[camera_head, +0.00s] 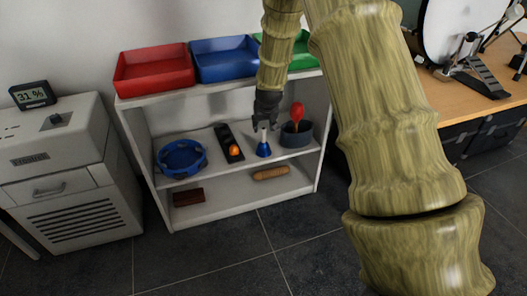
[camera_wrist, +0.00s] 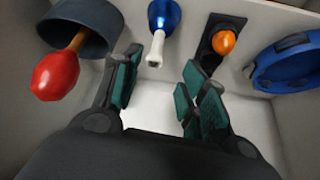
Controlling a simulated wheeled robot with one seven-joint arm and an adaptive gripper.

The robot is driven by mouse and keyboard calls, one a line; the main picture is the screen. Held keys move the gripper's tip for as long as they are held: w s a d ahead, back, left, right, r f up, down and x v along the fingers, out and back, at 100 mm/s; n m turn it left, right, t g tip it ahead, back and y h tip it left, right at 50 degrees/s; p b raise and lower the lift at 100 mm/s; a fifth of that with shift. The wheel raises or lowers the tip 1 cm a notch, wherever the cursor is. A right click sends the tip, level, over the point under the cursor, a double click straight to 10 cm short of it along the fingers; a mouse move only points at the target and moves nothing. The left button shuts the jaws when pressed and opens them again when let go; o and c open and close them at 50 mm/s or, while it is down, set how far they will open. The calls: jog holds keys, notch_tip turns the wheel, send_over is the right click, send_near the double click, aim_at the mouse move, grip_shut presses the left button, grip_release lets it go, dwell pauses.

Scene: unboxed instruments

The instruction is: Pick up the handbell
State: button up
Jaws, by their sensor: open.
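The handbell (camera_head: 263,150) has a blue bell and a white handle, and it stands upright on the middle shelf of the white rack. In the wrist view the handbell (camera_wrist: 164,15) is at the top middle, its white handle pointing down the picture toward the gap between my fingers. My gripper (camera_head: 266,113) is above the handbell in the head view, close to the handle. In the wrist view my gripper (camera_wrist: 160,75) is open, with green-padded fingers left and right and nothing between them.
A dark grey pot (camera_head: 296,134) with a red maraca (camera_head: 297,112) stands right of the handbell. A black holder (camera_head: 228,143) with an orange egg shape and a blue tambourine (camera_head: 181,158) lie left. Red (camera_head: 154,69) and blue (camera_head: 224,60) trays sit on top; wooden pieces lie below.

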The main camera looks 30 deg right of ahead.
aim_at(264, 132)
jog(key=b+x, duration=0.2)
jog(key=x, duration=0.3)
jog(key=shift+f, duration=0.3)
jog(key=shift+d+b+x, duration=0.1)
jog(key=shift+b+x, duration=0.7)
jog(key=shift+x, duration=0.5)
jog(key=shift+d+b+x, duration=0.15)
jog(key=shift+b+x, duration=0.6)
jog(key=shift+x, duration=0.55)
jog(key=shift+s+r, duration=0.1)
jog(key=shift+s, duration=0.1)
grip_shut()
